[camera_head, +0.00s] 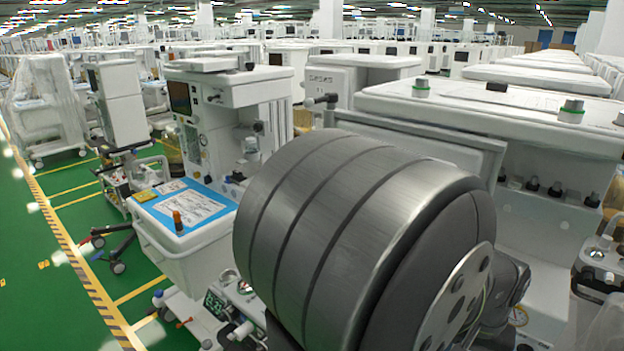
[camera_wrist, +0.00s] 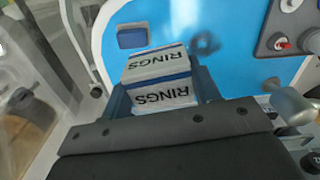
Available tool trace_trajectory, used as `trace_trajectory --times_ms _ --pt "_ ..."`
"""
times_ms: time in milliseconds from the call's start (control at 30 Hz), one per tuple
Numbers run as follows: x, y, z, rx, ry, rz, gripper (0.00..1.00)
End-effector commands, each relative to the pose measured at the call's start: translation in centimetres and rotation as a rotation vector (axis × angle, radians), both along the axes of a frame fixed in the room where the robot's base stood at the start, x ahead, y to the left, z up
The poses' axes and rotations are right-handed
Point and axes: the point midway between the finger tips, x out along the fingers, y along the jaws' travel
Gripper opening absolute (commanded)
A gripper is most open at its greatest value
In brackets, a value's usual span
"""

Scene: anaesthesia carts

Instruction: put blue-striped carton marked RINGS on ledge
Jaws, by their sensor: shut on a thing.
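In the wrist view the carton (camera_wrist: 158,94) is white with blue stripes and carries the black word RINGS on two faces. It sits between the two fingers of my gripper (camera_wrist: 162,80), which is shut on it. A dark finger shows on each side of the carton. In the head view my own large grey arm link fills the middle and hides the gripper and carton. I cannot tell for sure which surface is the ledge. A bright blue panel (camera_wrist: 232,35) with a white edge shows behind the carton in the wrist view; I cannot tell whether they touch.
A white cart (camera_head: 190,255) with a blue top, a paper sheet and a small orange-brown bottle (camera_head: 177,221) stands left of my arm. A white machine (camera_head: 500,110) with knobs stands at the right. Knobs (camera_wrist: 282,43) show at right in the wrist view. Green floor lies far left.

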Motion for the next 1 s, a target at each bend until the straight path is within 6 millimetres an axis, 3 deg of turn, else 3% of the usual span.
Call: trace_trajectory --times_ms 400,767,1000 --pt "11.5 6.3 3.9 0.007 0.006 0.391 0.33" --pt "18.4 13.1 5.8 0.008 0.008 0.594 0.33" --pt "22.7 19.4 6.8 0.006 0.008 0.714 0.33"
